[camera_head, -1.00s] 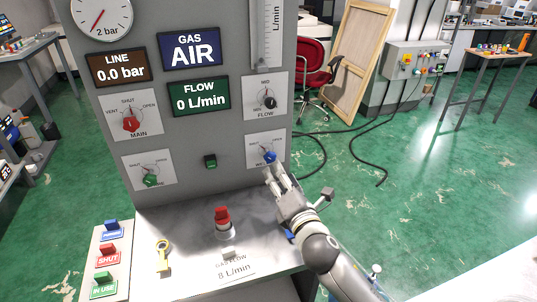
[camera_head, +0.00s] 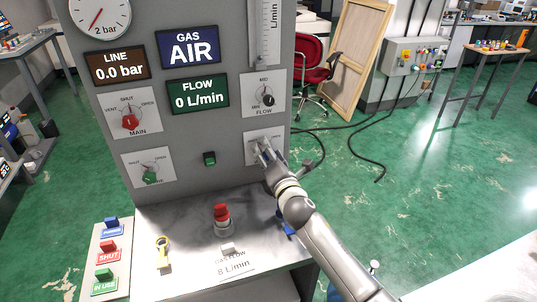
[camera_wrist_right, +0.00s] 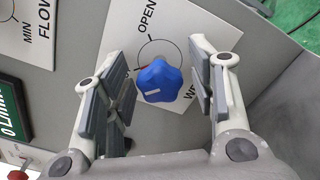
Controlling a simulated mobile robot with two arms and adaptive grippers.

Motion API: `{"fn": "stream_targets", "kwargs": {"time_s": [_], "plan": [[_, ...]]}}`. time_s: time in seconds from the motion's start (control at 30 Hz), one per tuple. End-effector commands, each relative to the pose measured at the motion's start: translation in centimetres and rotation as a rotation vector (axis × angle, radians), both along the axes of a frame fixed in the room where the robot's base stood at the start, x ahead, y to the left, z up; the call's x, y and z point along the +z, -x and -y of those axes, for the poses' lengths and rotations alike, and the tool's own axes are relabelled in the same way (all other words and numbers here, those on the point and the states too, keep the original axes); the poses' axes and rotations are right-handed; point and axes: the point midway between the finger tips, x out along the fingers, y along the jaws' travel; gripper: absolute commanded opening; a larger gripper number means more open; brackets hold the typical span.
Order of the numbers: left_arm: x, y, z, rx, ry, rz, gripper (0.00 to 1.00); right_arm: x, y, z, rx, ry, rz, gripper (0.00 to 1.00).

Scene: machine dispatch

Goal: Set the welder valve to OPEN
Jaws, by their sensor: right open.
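The welder valve is a blue lobed knob (camera_wrist_right: 160,82) on a white plate (camera_wrist_right: 185,40) at the panel's lower right. In the right wrist view, OPEN is printed on the plate above the knob. A pale mark shows on the knob's face, but its setting is unclear. My right gripper (camera_wrist_right: 158,66) is open, with one finger on each side of the knob and gaps between. In the head view my right gripper (camera_head: 262,152) covers the knob and part of its plate. My left gripper is out of view.
The red MAIN valve (camera_head: 129,121), green valve (camera_head: 150,177) and black FLOW knob (camera_head: 268,100) share the panel.

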Motion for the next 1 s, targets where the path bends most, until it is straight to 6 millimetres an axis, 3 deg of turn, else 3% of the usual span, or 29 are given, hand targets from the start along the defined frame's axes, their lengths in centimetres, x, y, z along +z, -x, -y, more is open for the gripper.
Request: {"fn": "stream_targets", "kwargs": {"time_s": [0.1, 0.47, 0.77, 1.0], "plan": [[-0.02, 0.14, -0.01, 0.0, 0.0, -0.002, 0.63, 0.0, 0.01, 0.02, 0.0, 0.0, 0.0, 0.49], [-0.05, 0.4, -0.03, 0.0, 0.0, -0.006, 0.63, -0.03, 0.03, 0.04, -0.001, 0.0, -0.001, 0.04], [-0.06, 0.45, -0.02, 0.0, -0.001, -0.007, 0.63, -0.06, 0.04, 0.03, -0.001, -0.038, -0.013, 0.04], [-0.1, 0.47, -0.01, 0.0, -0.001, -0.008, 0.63, -0.1, 0.04, 0.08, -0.001, -0.17, -0.057, 0.04]]}}
